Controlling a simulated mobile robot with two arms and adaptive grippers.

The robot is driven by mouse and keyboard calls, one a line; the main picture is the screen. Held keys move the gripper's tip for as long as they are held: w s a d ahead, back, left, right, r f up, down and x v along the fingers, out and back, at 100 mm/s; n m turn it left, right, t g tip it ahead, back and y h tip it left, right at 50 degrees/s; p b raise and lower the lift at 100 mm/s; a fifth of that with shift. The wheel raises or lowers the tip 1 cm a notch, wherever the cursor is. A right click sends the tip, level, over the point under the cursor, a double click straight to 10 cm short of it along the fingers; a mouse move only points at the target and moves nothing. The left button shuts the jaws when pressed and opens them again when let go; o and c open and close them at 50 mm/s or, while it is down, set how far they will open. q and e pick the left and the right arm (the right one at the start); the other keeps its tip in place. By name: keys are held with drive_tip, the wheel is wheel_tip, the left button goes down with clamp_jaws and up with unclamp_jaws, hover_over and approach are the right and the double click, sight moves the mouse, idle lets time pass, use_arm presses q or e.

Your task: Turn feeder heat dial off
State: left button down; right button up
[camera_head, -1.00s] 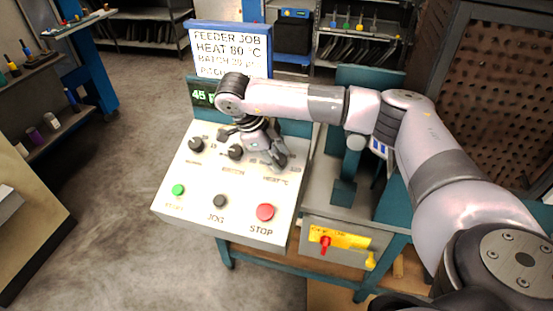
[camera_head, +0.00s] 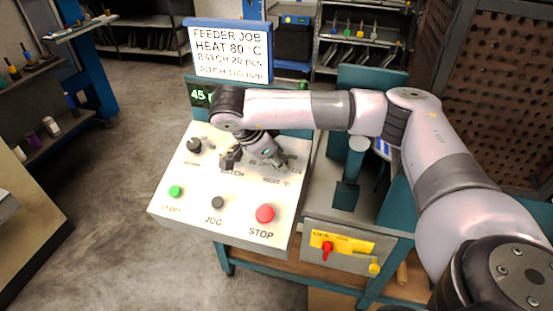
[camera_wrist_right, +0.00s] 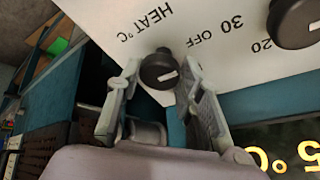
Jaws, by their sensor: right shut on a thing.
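The heat dial (camera_wrist_right: 160,68) is a black round knob with a white mark, beside the printed "HEAT °C" and "OFF" in the right wrist view. My right gripper (camera_wrist_right: 160,82) has one finger on each side of it and is shut on it. In the head view my right gripper (camera_head: 280,163) reaches down to the right end of the dial row on the white control panel (camera_head: 185,215), hiding the heat dial there. My left gripper is not in view.
A black dial (camera_head: 194,146) is at the panel's left; another dial (camera_wrist_right: 295,20) sits close to my right gripper. Below are green (camera_head: 176,191), black (camera_head: 218,203) and red STOP (camera_head: 265,213) buttons. A sign (camera_head: 232,52) reading "HEAT 80 °C" stands behind.

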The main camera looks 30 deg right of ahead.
idle(0.4)
drive_tip(key=o, duration=1.2)
drive_tip(key=shift+c, duration=0.2)
drive_tip(key=v, duration=1.2)
